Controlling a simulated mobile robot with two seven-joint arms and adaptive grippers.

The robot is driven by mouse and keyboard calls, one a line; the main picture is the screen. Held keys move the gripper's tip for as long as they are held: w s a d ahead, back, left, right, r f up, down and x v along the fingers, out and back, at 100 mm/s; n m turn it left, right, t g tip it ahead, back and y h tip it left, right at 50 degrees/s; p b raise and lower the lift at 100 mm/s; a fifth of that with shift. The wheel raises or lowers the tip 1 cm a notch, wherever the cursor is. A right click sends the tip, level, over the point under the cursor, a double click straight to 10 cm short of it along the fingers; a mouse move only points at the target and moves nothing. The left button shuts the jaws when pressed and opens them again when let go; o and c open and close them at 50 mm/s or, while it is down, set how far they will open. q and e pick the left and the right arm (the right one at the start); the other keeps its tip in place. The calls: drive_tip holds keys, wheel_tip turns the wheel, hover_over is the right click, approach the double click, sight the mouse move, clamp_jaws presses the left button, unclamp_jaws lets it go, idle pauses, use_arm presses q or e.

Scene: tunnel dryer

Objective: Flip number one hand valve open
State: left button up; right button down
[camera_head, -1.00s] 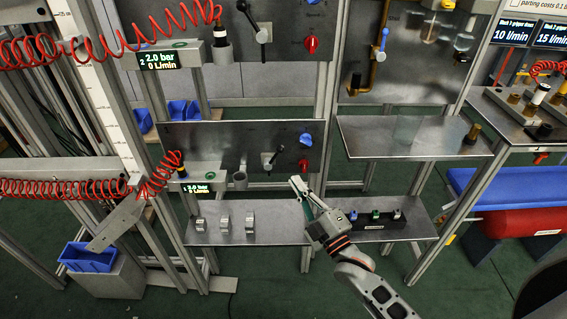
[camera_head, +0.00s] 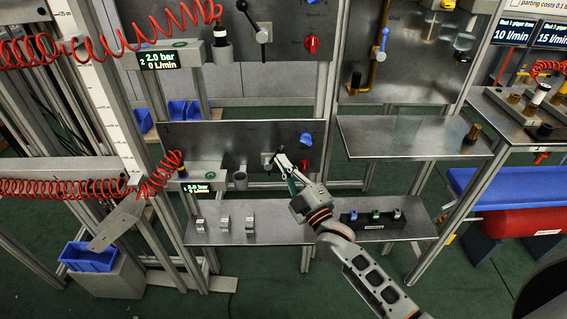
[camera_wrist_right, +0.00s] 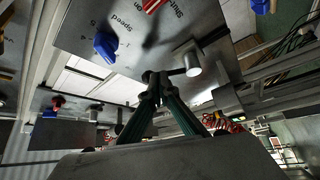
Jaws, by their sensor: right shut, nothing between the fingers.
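My right gripper (camera_head: 280,157) is shut and empty. Its fingertips are at the lever valve (camera_head: 267,160) on the lower grey panel (camera_head: 205,137), covering part of the lever; whether they touch it I cannot tell. In the right wrist view the closed fingertips (camera_wrist_right: 154,80) lie in front of the panel (camera_wrist_right: 130,48), close to a grey cylindrical part (camera_wrist_right: 191,64). My left gripper is not in view.
A blue knob (camera_head: 306,139) and a red knob (camera_head: 303,164) sit right of the lower lever. Below, a shelf (camera_head: 280,232) carries several small fittings. Red coiled hoses (camera_head: 60,188) hang at left.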

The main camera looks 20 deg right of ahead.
drive_tip(key=shift+a+r+n+p, duration=0.1)
drive_tip(key=shift+r+n+p, duration=0.2)
drive_tip(key=shift+p, duration=0.25)
drive_tip(key=a+n+g+p, duration=0.1)
drive_tip(key=p, duration=0.1)
drive_tip(key=w+a+r+n+p, duration=0.1)
drive_tip(key=a+p, duration=0.1)
drive_tip(key=a+n+g+p, duration=0.1)
drive_tip(key=n+p, duration=0.1)
drive_tip(key=shift+w+a+r+g+p, duration=0.25)
drive_tip(key=shift+a+r+g+p, duration=0.05)
drive_tip(key=shift+r, duration=0.1)
idle(0.4)
drive_tip(key=shift+y, duration=0.3)
drive_tip(key=v, duration=1.2)
drive_tip(key=shift+s+f, duration=0.1)
